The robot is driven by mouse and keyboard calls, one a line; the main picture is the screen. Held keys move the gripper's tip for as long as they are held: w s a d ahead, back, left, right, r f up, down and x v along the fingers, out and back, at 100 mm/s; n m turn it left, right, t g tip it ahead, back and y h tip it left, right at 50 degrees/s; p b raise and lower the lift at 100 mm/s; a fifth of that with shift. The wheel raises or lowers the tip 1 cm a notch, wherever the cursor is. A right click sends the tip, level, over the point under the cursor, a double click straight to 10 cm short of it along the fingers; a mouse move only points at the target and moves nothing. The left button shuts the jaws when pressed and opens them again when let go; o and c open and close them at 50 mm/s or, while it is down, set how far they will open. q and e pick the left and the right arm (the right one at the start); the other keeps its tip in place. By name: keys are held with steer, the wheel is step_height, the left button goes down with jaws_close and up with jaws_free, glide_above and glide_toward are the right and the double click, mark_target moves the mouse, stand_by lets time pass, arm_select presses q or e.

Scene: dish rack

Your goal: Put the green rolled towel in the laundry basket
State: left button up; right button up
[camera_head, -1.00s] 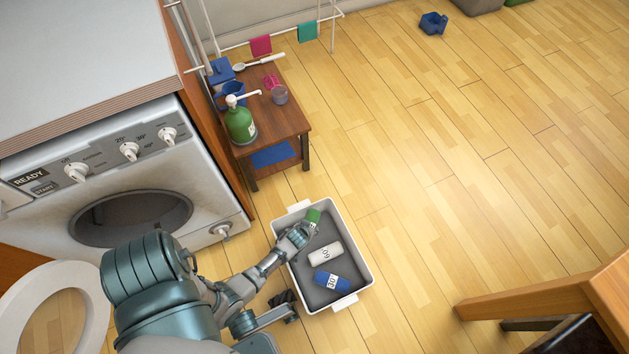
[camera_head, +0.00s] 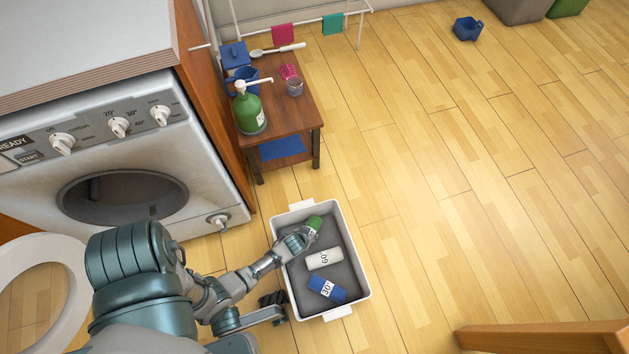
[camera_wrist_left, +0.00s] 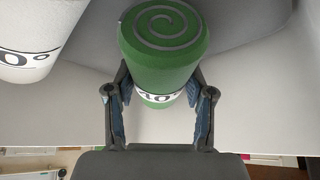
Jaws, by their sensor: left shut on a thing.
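The green rolled towel (camera_head: 314,223) is at the upper end of a white tub with a grey inside (camera_head: 362,272). My left gripper (camera_head: 303,237) is shut on it. In the left wrist view, the towel's spiral end (camera_wrist_left: 165,32) faces the camera and its body sits between the two fingers (camera_wrist_left: 160,95). I cannot tell whether the towel still touches the tub's floor. A white rolled towel (camera_head: 324,259) and a blue rolled towel (camera_head: 327,289) lie beside it in the tub. No container is clearly recognisable as the laundry basket.
A wooden side table (camera_head: 291,125) with a green pump bottle (camera_head: 249,112) stands behind the tub. A washing machine (camera_head: 120,150) with an open door (camera_head: 38,290) is at left. A grey bin (camera_head: 520,8) and a green bin (camera_head: 567,6) show at top right.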

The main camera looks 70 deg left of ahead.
arm_select(q)
steer(key=shift+f, duration=0.3)
steer(key=shift+r, duration=0.1)
steer(key=shift+f, duration=0.2)
steer(key=o, duration=1.3)
steer(key=shift+o, duration=0.2)
